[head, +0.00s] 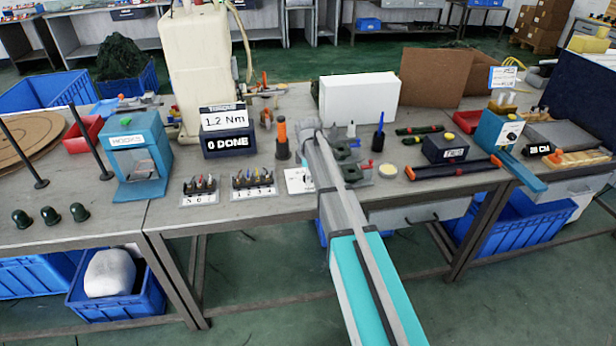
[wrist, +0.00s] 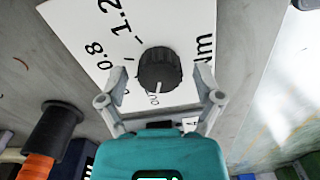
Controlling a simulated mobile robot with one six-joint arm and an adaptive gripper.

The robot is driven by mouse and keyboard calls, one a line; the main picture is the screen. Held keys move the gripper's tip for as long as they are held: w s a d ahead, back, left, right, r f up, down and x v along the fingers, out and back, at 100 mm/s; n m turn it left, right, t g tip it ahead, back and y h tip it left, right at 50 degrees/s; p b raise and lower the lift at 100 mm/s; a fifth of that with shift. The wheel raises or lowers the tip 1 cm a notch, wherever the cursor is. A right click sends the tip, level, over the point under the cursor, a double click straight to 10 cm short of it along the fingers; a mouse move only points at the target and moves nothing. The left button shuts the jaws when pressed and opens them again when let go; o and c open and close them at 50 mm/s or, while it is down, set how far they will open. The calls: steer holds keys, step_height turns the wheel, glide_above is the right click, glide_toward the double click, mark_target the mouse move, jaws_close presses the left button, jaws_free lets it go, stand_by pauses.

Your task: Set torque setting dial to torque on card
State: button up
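The torque setting dial (wrist: 158,70) is a black ribbed knob on a white plate (wrist: 88,32) marked 0.8, 1.2 and Nm. Its white pointer line points down in the wrist view, away from the 1.2 mark at the upper left. My gripper (wrist: 160,98) is open, its fingers on either side of the knob with gaps to it. In the head view my arm hides most of the dial, and only part of the white plate (head: 296,181) shows. The torque card (head: 225,117) reads 1.2 Nm, above a display (head: 228,141) reading 0 DONE.
An orange-handled tool (head: 282,138) stands left of the plate and also shows in the wrist view (wrist: 40,150). Small racks (head: 253,184) sit at the bench's front edge. A white box (head: 358,100) stands behind my arm. A teal press-like unit (head: 140,150) is farther left.

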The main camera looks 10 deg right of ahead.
steer(key=c, duration=0.9)
steer(key=shift+c, duration=0.2)
steer(key=shift+m, duration=0.5)
steer(key=m, duration=1.9)
steer(key=shift+m, duration=0.4)
steer(key=m, duration=0.6)
steer(key=shift+d, duration=0.1)
